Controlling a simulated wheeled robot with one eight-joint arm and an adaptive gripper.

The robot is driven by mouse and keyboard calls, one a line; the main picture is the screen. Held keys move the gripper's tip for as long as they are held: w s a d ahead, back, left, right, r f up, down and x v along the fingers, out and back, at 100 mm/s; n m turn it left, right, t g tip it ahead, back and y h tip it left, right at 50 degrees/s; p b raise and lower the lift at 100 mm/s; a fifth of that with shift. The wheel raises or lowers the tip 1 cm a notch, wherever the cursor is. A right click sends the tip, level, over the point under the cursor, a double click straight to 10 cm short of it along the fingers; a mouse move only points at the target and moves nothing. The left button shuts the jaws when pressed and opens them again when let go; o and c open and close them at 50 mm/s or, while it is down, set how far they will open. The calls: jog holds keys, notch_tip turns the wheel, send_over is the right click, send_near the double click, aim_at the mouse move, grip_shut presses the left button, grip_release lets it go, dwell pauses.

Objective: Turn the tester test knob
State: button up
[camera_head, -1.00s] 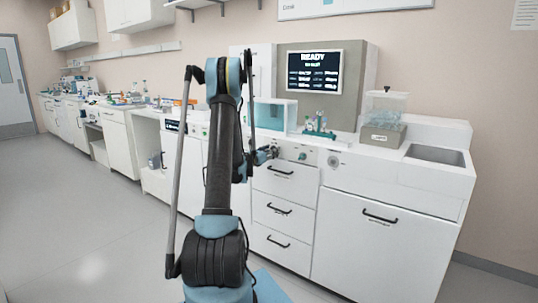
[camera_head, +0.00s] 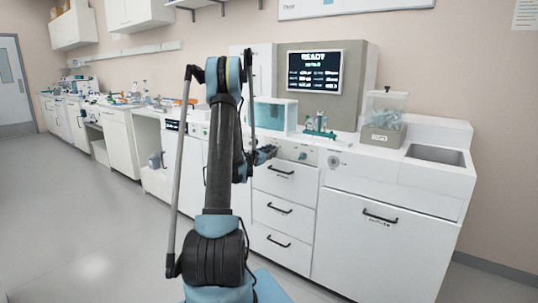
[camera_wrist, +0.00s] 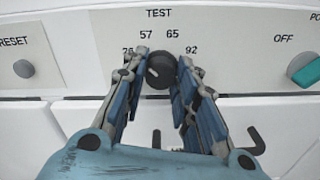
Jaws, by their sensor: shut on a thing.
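The test knob (camera_wrist: 159,70) is a black round dial with a pale pointer mark, in the upper middle of the wrist view. It sits on a white panel under the word TEST, with the numbers 57, 65 and 92 around it and another partly covered at left. My gripper (camera_wrist: 160,78) has its two fingers closed on the knob's left and right sides. In the head view my gripper (camera_head: 268,152) is at the front panel above the drawers, small and partly behind my arm; the knob cannot be made out there.
A grey RESET button (camera_wrist: 24,69) lies left of the knob and a teal switch knob (camera_wrist: 305,70) marked OFF lies right. Drawer handles are below the panel. A screen reading READY (camera_head: 313,70) stands above the counter, with a tube rack (camera_head: 319,127) and a clear bin (camera_head: 385,112).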

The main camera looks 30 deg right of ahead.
jog(key=shift+d+r+m, duration=0.1)
jog(key=shift+d+m, duration=0.1)
jog(key=shift+m, duration=5.05)
jog(key=shift+d+m, duration=0.15)
jog(key=shift+m, duration=5.1)
jog(key=o, duration=1.1)
jog(key=shift+a, duration=0.25)
